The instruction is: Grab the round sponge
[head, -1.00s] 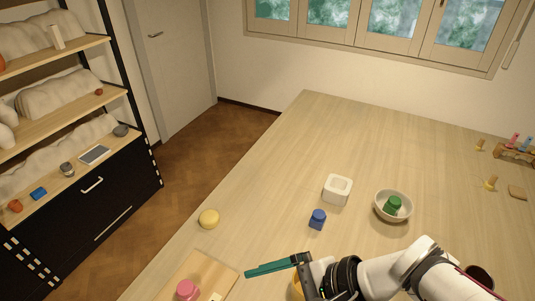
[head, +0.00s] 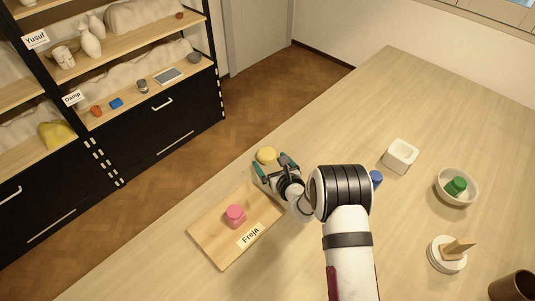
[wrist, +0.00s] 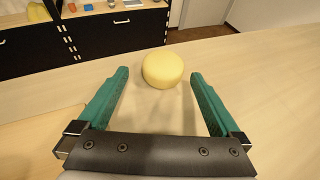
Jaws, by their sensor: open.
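The round sponge (head: 267,155) is a pale yellow disc lying on the light wooden table near its left edge. In the wrist view the sponge (wrist: 163,69) sits just beyond the fingertips, centred in the gap between them. My gripper (head: 273,163) has teal fingers and is open and empty, with the sponge right in front of it. In the wrist view the open gripper (wrist: 158,76) shows a finger on either side, apart from the sponge.
A wooden board labelled Freja (head: 211,237) with a pink jar (head: 235,215) lies close by. The table's edge is just past the sponge.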

